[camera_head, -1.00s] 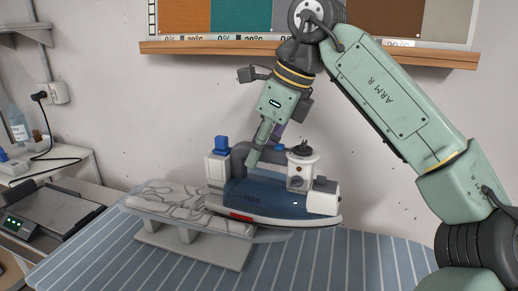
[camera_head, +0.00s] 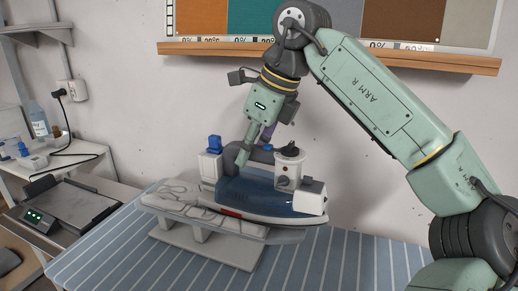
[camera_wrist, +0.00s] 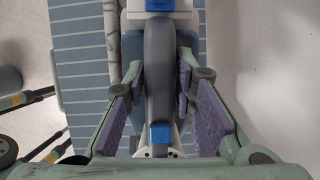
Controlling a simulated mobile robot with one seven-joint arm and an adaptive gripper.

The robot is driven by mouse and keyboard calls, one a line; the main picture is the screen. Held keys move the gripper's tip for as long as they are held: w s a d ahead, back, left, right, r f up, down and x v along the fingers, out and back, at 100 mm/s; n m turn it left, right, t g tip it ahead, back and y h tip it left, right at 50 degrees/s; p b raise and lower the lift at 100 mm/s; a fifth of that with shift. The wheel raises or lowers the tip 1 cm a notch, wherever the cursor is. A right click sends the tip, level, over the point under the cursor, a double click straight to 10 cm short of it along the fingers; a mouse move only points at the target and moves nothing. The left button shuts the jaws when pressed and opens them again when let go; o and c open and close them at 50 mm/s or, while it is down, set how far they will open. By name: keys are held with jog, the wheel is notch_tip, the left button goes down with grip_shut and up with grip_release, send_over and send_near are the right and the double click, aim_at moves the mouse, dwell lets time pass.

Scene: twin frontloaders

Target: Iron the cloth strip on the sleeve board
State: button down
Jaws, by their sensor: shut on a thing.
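The sleeve board (camera_head: 205,232) stands on the blue striped table. A pale cloth with wavy grey lines (camera_head: 172,194) shows on its left part; the rest is hidden under the iron. I cannot tell the strip from the board's cover. My gripper (camera_head: 257,148) is shut on the iron's grey handle from above. In the wrist view the handle (camera_wrist: 159,70) runs between the purple finger pads (camera_wrist: 160,98).
A grey flat device with a lit panel (camera_head: 72,208) stands at the left, below a shelf with a bottle (camera_head: 38,120). A wooden ledge (camera_head: 215,50) under a colour chart runs along the back wall. The striped table (camera_head: 340,262) is clear in front and right.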

jog(key=w+a+p, duration=0.1)
jog(key=w+a, duration=0.3)
jog(key=a, duration=0.9)
jog(key=w+a+p, duration=0.1)
jog(key=w+a, duration=0.3)
jog(key=a, duration=0.9)
jog(key=shift+w+p, duration=0.2)
jog(key=shift+p, duration=0.15)
dwell(1.8)
jog(key=shift+r, duration=0.1)
jog(key=shift+r, duration=1.9)
jog(key=shift+s, duration=0.1)
